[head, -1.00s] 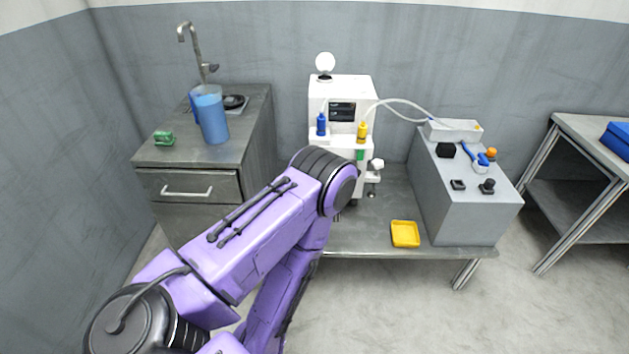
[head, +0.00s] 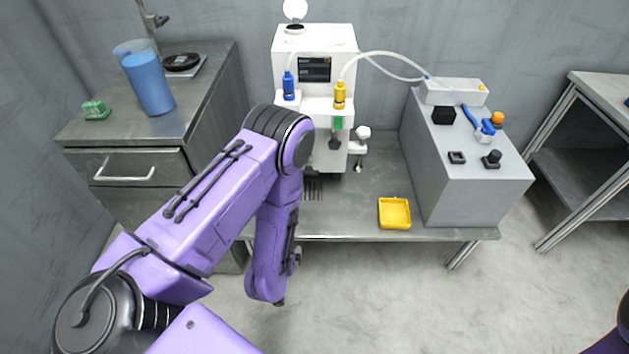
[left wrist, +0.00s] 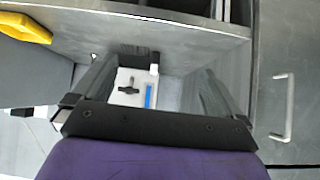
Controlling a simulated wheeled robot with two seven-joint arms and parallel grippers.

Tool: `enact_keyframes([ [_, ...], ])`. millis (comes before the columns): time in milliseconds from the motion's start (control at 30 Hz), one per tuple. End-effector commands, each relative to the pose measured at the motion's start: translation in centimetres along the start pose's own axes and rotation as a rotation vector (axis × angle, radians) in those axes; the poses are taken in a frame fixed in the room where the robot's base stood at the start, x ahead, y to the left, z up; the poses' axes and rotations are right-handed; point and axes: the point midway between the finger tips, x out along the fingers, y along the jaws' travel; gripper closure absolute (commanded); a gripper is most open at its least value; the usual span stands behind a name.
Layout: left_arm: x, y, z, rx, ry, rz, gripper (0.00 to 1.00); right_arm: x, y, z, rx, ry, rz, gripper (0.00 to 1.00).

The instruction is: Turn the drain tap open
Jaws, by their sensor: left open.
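The white machine (head: 318,105) stands at the back of the metal bench. In the left wrist view a white panel shows a black tap handle (left wrist: 128,88), which looks like the drain tap, beside a blue strip (left wrist: 149,96). In the head view my left arm covers the machine's lower left, and I cannot make out this handle there. My left gripper (left wrist: 160,70) is open and empty. Its fingers stand apart on either side of the white panel in the picture, and no contact shows. My right gripper is out of view.
A yellow tray (head: 395,213) lies on the bench near its front edge. A grey box (head: 470,170) with controls stands at right. A drawer cabinet (head: 133,172) with a blue jug (head: 148,84) stands at left. Hoses run from the machine to the grey box.

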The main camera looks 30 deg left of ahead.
Motion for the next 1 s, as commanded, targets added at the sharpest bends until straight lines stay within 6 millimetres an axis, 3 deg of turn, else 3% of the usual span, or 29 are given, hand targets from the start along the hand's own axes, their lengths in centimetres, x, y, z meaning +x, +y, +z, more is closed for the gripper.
enact_keyframes([
  [33, 6.1, 1.7, 0.2, -0.002, 0.134, 0.017, 0.00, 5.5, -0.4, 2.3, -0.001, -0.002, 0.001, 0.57],
  [100, 10.4, 3.6, -3.2, -0.001, 0.316, 0.022, 0.00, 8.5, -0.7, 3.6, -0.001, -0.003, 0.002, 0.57],
  [200, 14.0, 5.5, -7.9, -0.008, 0.531, 0.008, 0.00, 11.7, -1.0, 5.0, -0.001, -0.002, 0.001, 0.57],
  [300, 15.3, 6.5, -11.4, -0.016, 0.673, -0.012, 0.00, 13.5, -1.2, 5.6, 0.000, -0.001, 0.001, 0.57],
  [400, 15.6, 7.0, -13.3, -0.022, 0.738, -0.024, 0.00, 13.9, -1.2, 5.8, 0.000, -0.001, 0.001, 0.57],
  [533, 16.4, 7.0, -14.9, -0.025, 0.754, -0.030, 0.00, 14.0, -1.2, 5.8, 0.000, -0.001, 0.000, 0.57],
  [800, 20.9, 6.8, -18.9, -0.024, 0.751, -0.028, 0.00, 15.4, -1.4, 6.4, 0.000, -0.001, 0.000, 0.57],
  [1000, 22.7, 6.8, -20.7, -0.023, 0.748, -0.026, 0.00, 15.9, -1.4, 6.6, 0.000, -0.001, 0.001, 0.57],
])
